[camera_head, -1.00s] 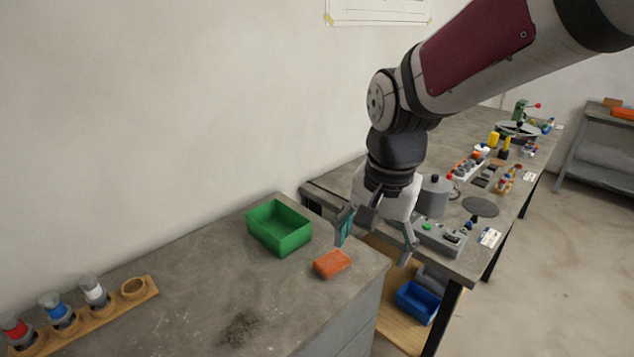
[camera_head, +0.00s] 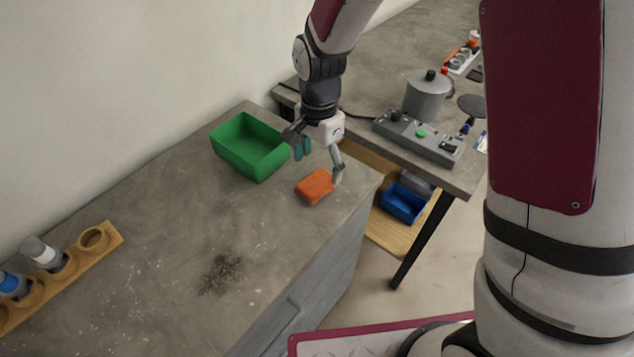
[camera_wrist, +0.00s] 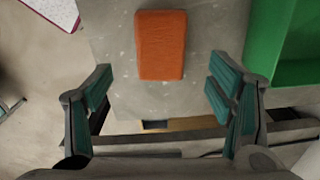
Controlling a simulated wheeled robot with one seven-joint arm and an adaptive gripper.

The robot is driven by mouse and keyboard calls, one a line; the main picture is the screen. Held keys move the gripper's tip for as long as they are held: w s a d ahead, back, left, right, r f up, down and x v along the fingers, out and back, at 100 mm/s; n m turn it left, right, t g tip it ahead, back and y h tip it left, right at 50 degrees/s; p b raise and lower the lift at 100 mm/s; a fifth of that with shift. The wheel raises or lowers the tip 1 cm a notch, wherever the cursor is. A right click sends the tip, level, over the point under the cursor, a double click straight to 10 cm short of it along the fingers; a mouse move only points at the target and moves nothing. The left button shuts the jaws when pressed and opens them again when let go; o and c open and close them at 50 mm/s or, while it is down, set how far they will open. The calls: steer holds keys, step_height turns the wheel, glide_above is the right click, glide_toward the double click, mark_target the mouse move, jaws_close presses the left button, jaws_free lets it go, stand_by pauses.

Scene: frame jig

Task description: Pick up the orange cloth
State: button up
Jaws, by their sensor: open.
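The orange cloth (camera_head: 315,186) is a small folded block lying flat on the grey bench top, near its right edge. My gripper (camera_head: 320,164) is open and empty, just above and behind the cloth in the head view. In the wrist view the cloth (camera_wrist: 161,45) lies ahead of my gripper (camera_wrist: 160,95), centred between the lines of the two teal-padded fingers. The fingers do not touch it.
A green open bin (camera_head: 247,150) stands left of the cloth, close to my gripper. A wooden rack (camera_head: 62,272) with cups is at the lower left, and a dark debris patch (camera_head: 220,273) lies in front. A second bench with a grey pot (camera_head: 426,96) is behind.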

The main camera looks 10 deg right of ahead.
mark_target(317, 181)
steer(key=shift+s+a+f, duration=0.1)
steer(key=shift+f, duration=1.45)
steer(key=shift+a+f, duration=0.1)
steer(key=shift+f, duration=1.45)
steer(key=c, duration=1.1)
